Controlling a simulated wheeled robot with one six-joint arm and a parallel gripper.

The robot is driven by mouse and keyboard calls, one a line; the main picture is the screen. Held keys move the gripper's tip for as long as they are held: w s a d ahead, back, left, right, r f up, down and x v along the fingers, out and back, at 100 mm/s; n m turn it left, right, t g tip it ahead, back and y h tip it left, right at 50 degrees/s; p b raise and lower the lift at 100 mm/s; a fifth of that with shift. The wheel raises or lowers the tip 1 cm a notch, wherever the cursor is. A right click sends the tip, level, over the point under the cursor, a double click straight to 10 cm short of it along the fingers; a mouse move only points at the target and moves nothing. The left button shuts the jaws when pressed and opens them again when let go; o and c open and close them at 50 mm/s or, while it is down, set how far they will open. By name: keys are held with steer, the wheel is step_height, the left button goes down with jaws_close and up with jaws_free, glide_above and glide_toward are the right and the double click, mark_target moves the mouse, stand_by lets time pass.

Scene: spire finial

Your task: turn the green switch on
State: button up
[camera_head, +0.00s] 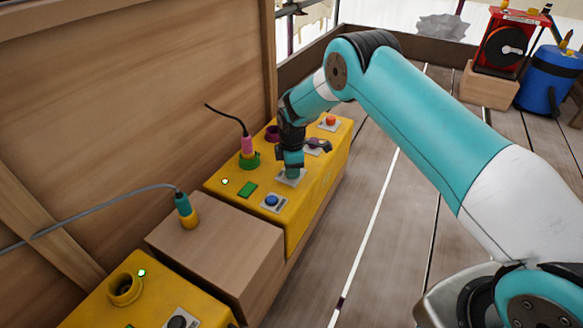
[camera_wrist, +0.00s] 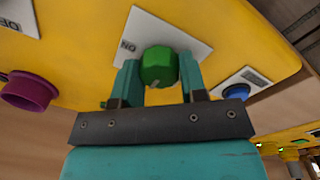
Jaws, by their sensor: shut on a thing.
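The green switch (camera_wrist: 159,66) is a green knob on a white plate (camera_wrist: 186,38) marked "ON", set in the top of a yellow box (camera_head: 323,172). In the wrist view my gripper (camera_wrist: 160,80) has its two teal fingers on either side of the knob, shut on it. In the head view my gripper (camera_head: 291,171) points down onto the plate (camera_head: 291,179), and the knob is hidden behind the fingers. I cannot tell the knob's exact turn angle.
A blue button (camera_head: 271,200) and a red button (camera_head: 331,121) sit on the same box. A pink plug (camera_head: 247,146) stands in a green socket. A wooden block (camera_head: 222,235) holds a teal plug (camera_head: 183,203). A wooden wall rises behind; plank floor lies clear to the right.

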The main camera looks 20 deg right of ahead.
steer(key=m+p, duration=0.2)
steer(key=m, duration=0.1)
steer(key=shift+m, duration=0.4)
steer(key=m+p, duration=0.1)
steer(key=m, duration=0.3)
steer(key=shift+m, duration=0.3)
steer(key=m, duration=0.4)
steer(key=shift+w+m+h+p, duration=0.1)
steer(key=shift+m+h+p, duration=0.2)
steer(key=m, duration=0.4)
steer(key=shift+m+g, duration=0.3)
steer(key=o, duration=0.9)
